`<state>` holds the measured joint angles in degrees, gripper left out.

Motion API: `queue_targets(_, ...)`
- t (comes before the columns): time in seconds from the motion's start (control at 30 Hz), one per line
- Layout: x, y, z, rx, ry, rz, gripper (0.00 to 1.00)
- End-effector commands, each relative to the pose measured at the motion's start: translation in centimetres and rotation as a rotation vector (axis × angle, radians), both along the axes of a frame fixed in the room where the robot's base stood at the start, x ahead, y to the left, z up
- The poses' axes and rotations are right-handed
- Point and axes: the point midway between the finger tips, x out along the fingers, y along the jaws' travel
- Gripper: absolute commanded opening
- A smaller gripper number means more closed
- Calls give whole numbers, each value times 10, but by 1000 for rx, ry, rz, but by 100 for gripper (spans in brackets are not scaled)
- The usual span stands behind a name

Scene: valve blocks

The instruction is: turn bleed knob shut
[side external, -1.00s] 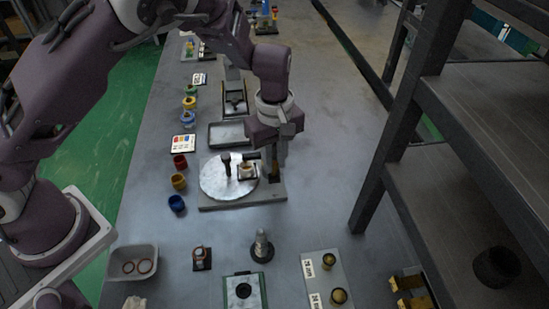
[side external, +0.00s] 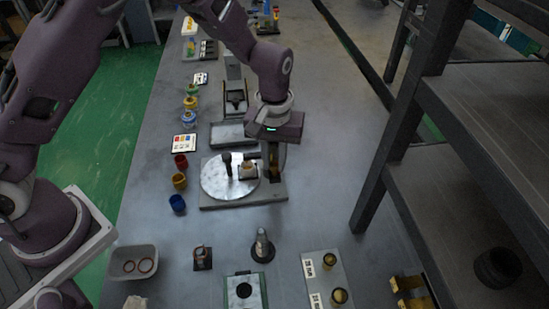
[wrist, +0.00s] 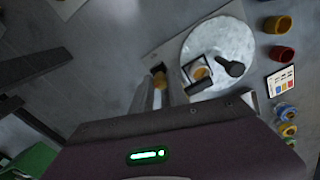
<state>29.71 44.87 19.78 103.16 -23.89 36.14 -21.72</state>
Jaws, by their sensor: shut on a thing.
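The bleed knob appears to be the small brass-coloured knob (wrist: 160,79) at the right end of the grey base plate (side external: 228,202). My gripper (side external: 274,166) points down over that end of the plate. In the wrist view its fingers (wrist: 160,88) are shut on the brass knob, one on each side. The fingers hide much of the knob, and its turn angle cannot be read. Beside it on the plate are a round silver disc (side external: 212,181), a black upright handle (side external: 228,163) and a small dark-framed block with a yellowish centre (side external: 248,170).
Red (side external: 181,161), yellow (side external: 179,181) and blue (side external: 177,203) cups stand left of the plate. A dark tray (side external: 233,134) lies behind it. A grey bin (side external: 133,262) and several fittings stand in front. A dark shelf rack (side external: 420,150) rises at right; the table between is clear.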

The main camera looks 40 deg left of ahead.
Motion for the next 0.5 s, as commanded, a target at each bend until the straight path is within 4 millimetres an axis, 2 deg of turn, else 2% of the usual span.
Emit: queue_targets(0.5,1,0,1,-1,-3,-78,0)
